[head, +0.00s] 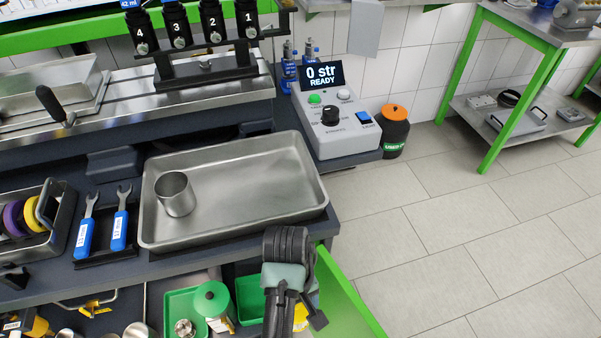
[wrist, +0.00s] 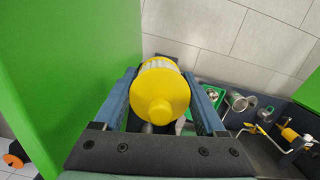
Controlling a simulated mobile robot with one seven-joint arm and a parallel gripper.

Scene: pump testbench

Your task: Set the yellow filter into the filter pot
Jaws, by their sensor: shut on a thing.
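The yellow filter (wrist: 162,95) is in the wrist view, a rounded yellow body with a short knob facing the camera and a pale ribbed part behind. My gripper (wrist: 165,80) is shut on it, with one blue-grey finger on each side. In the head view my arm end hangs at the front edge of the bench, and its fingers are not clear. An upright, open steel cup (head: 175,193) stands in the left part of a steel tray (head: 240,205). I cannot tell if this cup is the filter pot.
A green panel (wrist: 70,70) rises close at the left in the wrist view. A lower shelf holds a green-lidded jar (head: 211,300), green bins and metal parts. Two blue-handled wrenches (head: 120,230) lie left of the tray. The tray's right side is empty.

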